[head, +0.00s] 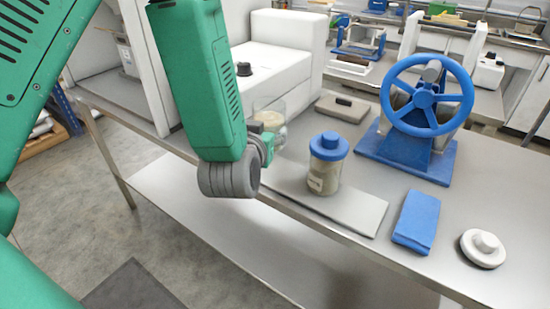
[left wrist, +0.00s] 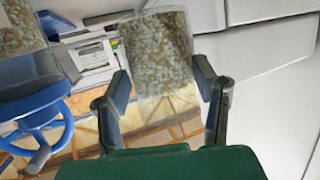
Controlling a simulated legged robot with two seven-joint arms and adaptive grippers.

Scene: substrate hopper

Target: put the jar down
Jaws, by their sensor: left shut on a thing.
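A clear jar (head: 268,116) with pale contents is at my left gripper (head: 268,142), partly hidden behind my green arm in the head view. The left wrist view shows the jar (left wrist: 158,52), full of speckled grain, between the two fingers of the left gripper (left wrist: 160,85), which is shut on it. I cannot tell whether its base touches the bench. A second jar (head: 325,175) with a blue lid stands upright on a pale grey board (head: 355,208), to the right of my left gripper. My right gripper is in neither view.
The steel bench (head: 445,225) carries a blue handwheel device (head: 427,100), a blue folded cloth (head: 416,221), a white round lid-like piece (head: 483,250) and a grey pad (head: 343,107). A white machine (head: 275,80) stands behind the held jar. Bare steel shows right of the board.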

